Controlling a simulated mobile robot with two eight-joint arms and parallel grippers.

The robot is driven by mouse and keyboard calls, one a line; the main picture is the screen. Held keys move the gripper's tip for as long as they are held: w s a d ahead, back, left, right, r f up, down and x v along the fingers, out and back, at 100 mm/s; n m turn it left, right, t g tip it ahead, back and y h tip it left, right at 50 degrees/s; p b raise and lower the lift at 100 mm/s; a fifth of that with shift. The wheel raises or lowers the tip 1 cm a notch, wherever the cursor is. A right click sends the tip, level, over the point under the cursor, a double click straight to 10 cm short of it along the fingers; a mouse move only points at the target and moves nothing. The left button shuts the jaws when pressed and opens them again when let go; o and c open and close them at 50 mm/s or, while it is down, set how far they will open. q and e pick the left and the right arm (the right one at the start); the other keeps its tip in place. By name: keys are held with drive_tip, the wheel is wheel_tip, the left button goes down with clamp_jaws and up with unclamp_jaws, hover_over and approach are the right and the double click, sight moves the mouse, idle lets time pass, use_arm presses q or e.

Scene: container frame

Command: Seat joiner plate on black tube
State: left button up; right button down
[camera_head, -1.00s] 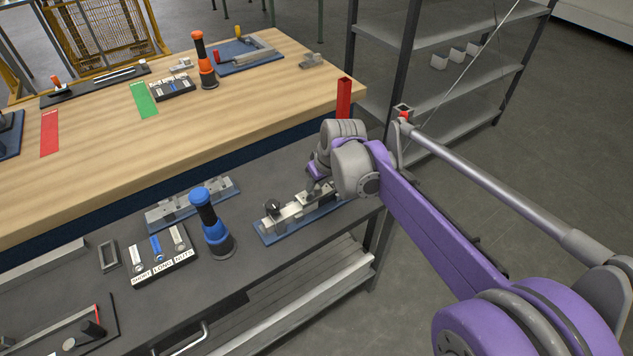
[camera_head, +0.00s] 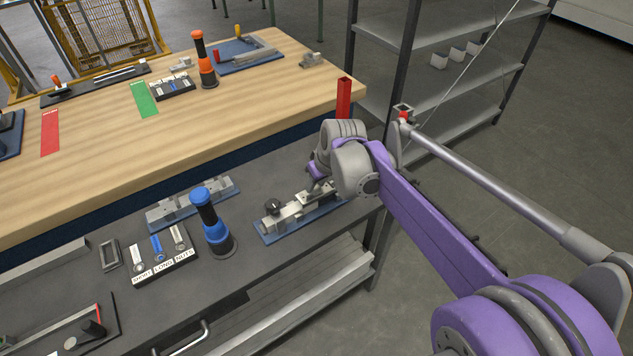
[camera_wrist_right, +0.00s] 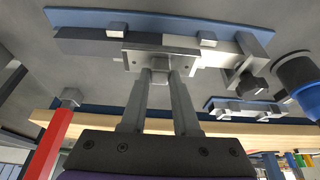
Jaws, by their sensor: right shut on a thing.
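The joiner plate (camera_wrist_right: 135,61) is a flat light-grey plate with small round fittings in the right wrist view. My right gripper (camera_wrist_right: 161,72) is shut on its middle and holds it at the black tube (camera_wrist_right: 85,43). The plate lies across the place where the dark tube meets a lighter silver piece (camera_wrist_right: 195,45). I cannot tell whether it touches the tube all along. The tube lies in a fixture with a blue base (camera_wrist_right: 150,18), which also shows in the head view (camera_head: 275,236). There, my right wrist hides much of the plate and fingertips. My left gripper is out of view.
A blue-and-black driver (camera_head: 212,225) stands left of the fixture, beside a labelled parts tray (camera_head: 165,268). Another blue-based fixture (camera_head: 190,207) lies behind. A red upright post (camera_head: 343,98) rises near my right wrist. The wooden bench (camera_head: 215,118) borders the dark worktop.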

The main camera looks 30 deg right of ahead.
drive_tip(key=shift+f+b, duration=0.5)
drive_tip(key=shift+f, duration=0.35)
idle(0.5)
drive_tip(key=c, duration=0.6)
unclamp_jaws()
drive_tip(key=shift+o, duration=0.4)
drive_tip(key=o, duration=0.5)
drive_tip(key=shift+r+p, duration=2.45)
drive_tip(key=shift+r, duration=1.1)
